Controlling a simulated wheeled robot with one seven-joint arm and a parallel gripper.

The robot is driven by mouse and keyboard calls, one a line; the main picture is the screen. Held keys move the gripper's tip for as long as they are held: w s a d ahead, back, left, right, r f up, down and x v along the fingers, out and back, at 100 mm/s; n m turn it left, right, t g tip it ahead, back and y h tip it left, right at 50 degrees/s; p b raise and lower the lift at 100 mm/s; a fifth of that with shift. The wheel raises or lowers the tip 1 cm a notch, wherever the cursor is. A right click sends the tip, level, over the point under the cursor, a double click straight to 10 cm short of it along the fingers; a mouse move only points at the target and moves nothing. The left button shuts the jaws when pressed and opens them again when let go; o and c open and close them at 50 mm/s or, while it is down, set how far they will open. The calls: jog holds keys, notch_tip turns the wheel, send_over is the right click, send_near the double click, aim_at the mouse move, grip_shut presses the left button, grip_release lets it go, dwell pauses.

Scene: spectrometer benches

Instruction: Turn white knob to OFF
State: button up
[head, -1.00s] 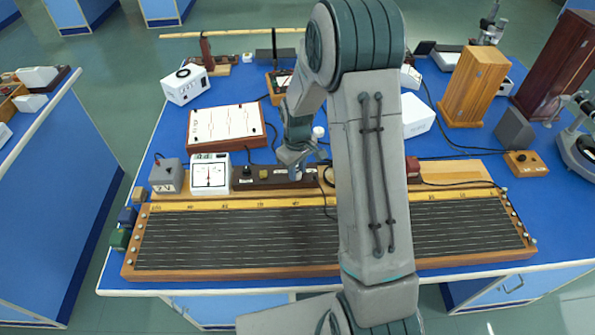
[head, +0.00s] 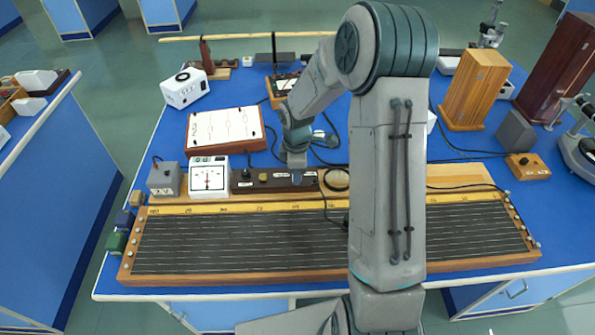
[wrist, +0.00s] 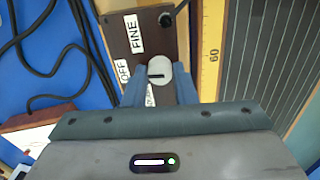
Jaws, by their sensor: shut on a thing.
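The white knob (wrist: 159,70) is a round, pale disc with a dark line across its face, roughly level in the wrist picture. It sits on a dark brown box (wrist: 114,29). The OFF label (wrist: 122,71) is left of the knob, and a FINE label (wrist: 137,34) is farther up. Another label is partly hidden by my fingers. My gripper (wrist: 161,88) is shut on the knob, one blue-grey finger on each side. In the head view my gripper (head: 296,179) points down at the brown box (head: 247,182), and the knob is mostly hidden.
A white meter (head: 209,176) and grey box (head: 164,178) stand left of the brown box. A long wooden wire board (head: 250,245) lies in front. A framed white panel (head: 226,128) is behind. Black cables (wrist: 52,42) run nearby.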

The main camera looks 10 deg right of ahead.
jog(key=shift+n, duration=0.3)
jog(key=o, duration=1)
notch_tip(320, 180, up, 14)
jog(key=b, duration=0.1)
dwell(0.4)
